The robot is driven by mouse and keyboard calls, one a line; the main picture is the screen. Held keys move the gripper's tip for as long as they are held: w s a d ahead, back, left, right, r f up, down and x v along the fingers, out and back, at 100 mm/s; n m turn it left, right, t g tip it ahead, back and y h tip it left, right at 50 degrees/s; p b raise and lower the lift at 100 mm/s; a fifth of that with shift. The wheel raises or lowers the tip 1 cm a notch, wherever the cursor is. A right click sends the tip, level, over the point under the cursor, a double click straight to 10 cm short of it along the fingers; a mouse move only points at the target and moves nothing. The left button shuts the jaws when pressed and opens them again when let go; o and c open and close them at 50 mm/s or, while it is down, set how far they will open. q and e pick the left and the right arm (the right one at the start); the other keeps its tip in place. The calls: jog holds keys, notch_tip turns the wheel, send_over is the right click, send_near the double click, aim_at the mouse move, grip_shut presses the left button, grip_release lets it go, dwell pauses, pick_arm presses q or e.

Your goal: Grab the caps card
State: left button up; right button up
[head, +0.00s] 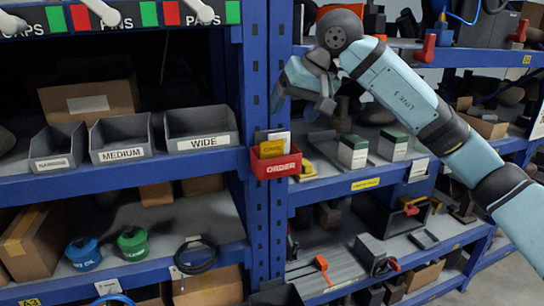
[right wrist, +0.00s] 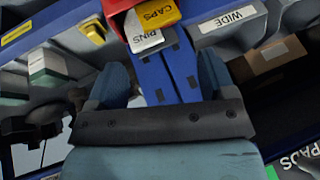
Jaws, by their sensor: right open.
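The yellow caps card (head: 271,149) stands in the red order box (head: 277,167) on the blue upright, in front of a white card (head: 278,136). In the right wrist view the caps card (right wrist: 156,14) reads "CAPS", and the white card (right wrist: 149,43) reads "PINS". My right gripper (head: 301,98) is open, above and a little right of the box in the head view. In the right wrist view its two fingers (right wrist: 162,78) are spread and empty, with the cards beyond them. My left gripper is not in view.
Grey bins labelled "MEDIUM" (head: 122,154) and "WIDE" (head: 204,142) stand on the shelf left of the box. White-and-green boxes (head: 352,151) and a yellow object (head: 307,170) are on the shelf to its right. The blue upright (head: 256,75) rises behind the box.

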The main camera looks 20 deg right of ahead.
aim_at(274, 142)
jog(key=p+x, duration=0.2)
jog(key=x, duration=0.6)
jog(key=shift+s+f, duration=0.1)
jog(key=shift+f, duration=0.15)
jog(key=shift+a+f, duration=0.15)
jog(key=shift+f, duration=0.2)
jog(key=c, duration=0.9)
